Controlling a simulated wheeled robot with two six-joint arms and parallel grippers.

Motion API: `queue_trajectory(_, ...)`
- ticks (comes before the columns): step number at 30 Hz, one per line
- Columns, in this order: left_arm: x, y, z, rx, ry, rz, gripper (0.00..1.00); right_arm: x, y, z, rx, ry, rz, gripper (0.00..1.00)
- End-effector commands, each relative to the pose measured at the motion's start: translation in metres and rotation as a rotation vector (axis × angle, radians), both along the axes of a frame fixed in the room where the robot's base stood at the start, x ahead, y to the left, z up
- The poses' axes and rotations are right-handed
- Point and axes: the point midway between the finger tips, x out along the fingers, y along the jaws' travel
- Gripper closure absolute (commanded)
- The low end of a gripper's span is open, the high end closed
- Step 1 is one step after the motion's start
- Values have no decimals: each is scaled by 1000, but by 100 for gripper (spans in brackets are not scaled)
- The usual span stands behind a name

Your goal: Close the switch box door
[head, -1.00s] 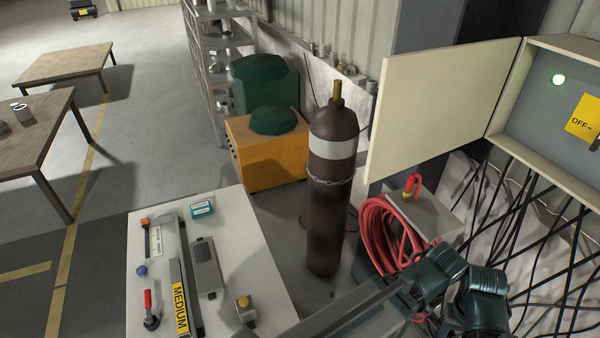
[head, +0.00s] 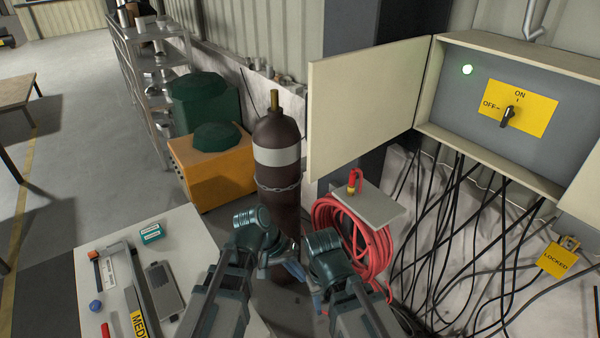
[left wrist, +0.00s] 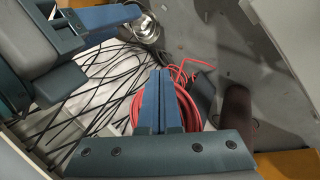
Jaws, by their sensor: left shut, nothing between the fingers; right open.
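The switch box (head: 472,105) is on the wall at the right in the head view. Its cream door (head: 362,112) stands wide open, swung out to the left.
A brown gas cylinder (head: 278,165) stands left of the door. A red hose coil (head: 350,240) hangs under a small grey shelf (head: 370,203). Black cables (head: 450,220) and a LOCKED tag (head: 556,260) hang below the box.

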Motion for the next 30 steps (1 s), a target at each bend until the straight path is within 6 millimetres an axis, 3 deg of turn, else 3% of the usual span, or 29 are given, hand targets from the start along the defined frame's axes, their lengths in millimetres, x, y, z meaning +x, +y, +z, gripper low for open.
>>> queue_trajectory(1,27,1,13,-122,-6,65,100,0,0,-1,0,0,0,50)
queue_trajectory(6,96,16,79,-534,-55,258,100,0,0,-2,0,0,0,50)
queue_trajectory(12,152,66,150,-884,-127,424,100,0,0,-2,0,0,0,50)
queue_trajectory(16,168,92,178,-1012,-159,481,100,0,0,-3,0,0,0,50)
queue_trajectory(21,174,105,191,-1072,-173,507,100,0,0,-3,0,0,0,50)
queue_trajectory(26,176,102,191,-1074,-173,505,100,0,0,-3,0,0,0,50)
queue_trajectory(30,184,86,191,-1073,-171,503,100,0,0,-3,0,0,0,50)
